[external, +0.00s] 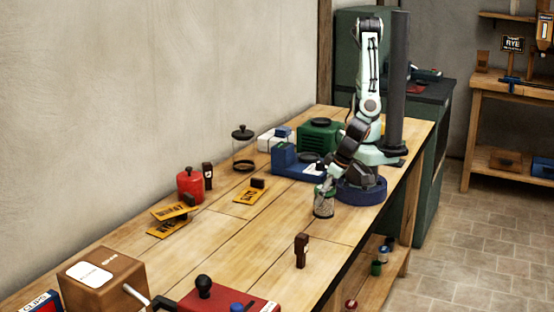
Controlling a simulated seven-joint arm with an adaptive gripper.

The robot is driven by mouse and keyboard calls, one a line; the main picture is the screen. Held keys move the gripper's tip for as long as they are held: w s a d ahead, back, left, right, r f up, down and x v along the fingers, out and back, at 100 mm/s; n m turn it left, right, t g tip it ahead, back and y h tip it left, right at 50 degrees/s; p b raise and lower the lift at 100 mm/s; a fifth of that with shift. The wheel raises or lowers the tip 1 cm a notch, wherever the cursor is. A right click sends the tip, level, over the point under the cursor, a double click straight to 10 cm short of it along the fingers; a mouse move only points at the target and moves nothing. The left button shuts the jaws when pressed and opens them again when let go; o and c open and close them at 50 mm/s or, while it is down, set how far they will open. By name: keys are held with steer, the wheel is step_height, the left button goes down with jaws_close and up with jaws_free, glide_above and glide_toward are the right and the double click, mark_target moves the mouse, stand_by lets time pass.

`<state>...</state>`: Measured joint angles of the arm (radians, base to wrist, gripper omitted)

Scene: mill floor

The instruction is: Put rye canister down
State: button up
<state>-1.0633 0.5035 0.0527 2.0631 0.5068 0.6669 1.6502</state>
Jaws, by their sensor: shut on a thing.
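The fingers are small and partly hidden. The canister's bottom appears at or very near the table top (255,225); I cannot tell whether it touches.
A brown wooden post (301,250) stands nearer the camera. A red canister (190,185), yellow tags (175,209), a glass jar (243,150) and a blue scale-like device (294,163) stand to the left and behind. The table middle is mostly clear.

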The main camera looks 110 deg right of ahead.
steer(key=shift+n, duration=0.3)
steer(key=f, duration=0.5)
steer(key=s+a+f, duration=0.1)
steer(key=f, duration=0.2)
steer(key=shift+f, duration=0.2)
steer(key=shift+f, duration=0.15)
steer(key=o, duration=1.2)
steer(key=v, duration=1.2)
steer(key=shift+s+d, duration=0.1)
steer(key=shift+s, duration=0.05)
steer(key=shift+r, duration=0.2)
